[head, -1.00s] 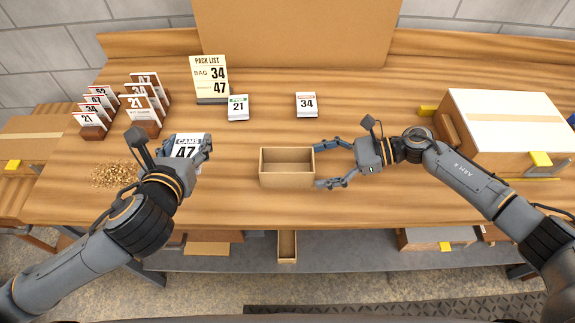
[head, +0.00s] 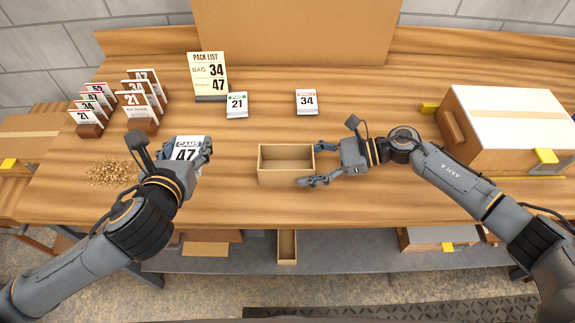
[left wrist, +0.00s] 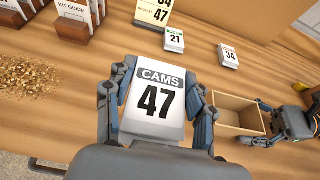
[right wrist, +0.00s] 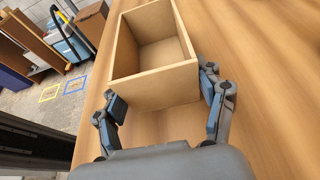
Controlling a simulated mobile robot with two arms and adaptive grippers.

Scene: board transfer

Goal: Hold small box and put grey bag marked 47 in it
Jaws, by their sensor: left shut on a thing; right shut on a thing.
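The grey-headed bag marked CAMS 47 (left wrist: 157,97) is white with a grey band and is held upright between the fingers of my left gripper (left wrist: 160,105). It also shows in the head view (head: 187,149), partly hidden by that gripper. The small box (head: 286,178) is open-topped, wooden and empty, and stands on the table to the right of the bag. My right gripper (head: 318,164) is shut on the right end of the box; the right wrist view shows its fingers on both sides of the box (right wrist: 155,88).
A pack list card (head: 208,76) listing bag 34 and 47 stands at the back. Card racks (head: 90,131) and spilled brown pellets (head: 112,173) are at left, a large carton (head: 510,130) at right.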

